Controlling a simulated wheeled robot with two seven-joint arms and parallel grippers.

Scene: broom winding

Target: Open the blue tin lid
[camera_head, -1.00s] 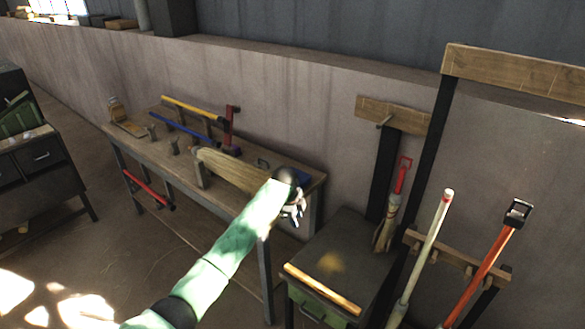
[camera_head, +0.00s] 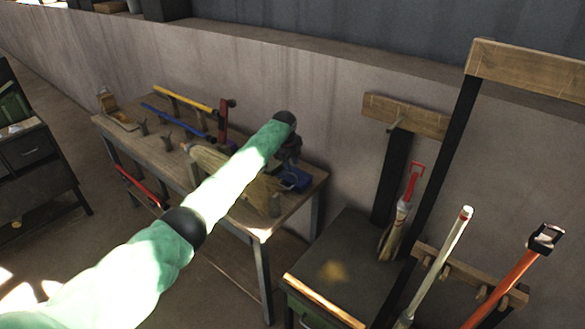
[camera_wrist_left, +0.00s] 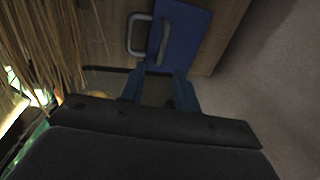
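The blue tin (camera_head: 297,180) sits at the right end of the workbench. In the left wrist view its flat blue lid (camera_wrist_left: 190,30) looks closed, with a bar handle on top and a pale metal loop at its left side. My right gripper is in neither view.
Straw broom bristles (camera_head: 240,185) lie on the workbench (camera_head: 165,155) under my left arm, close left of the tin. A wall stands behind. A dark cabinet (camera_head: 345,265) and upright long-handled tools, including a pale pole (camera_head: 440,255), stand to the right.

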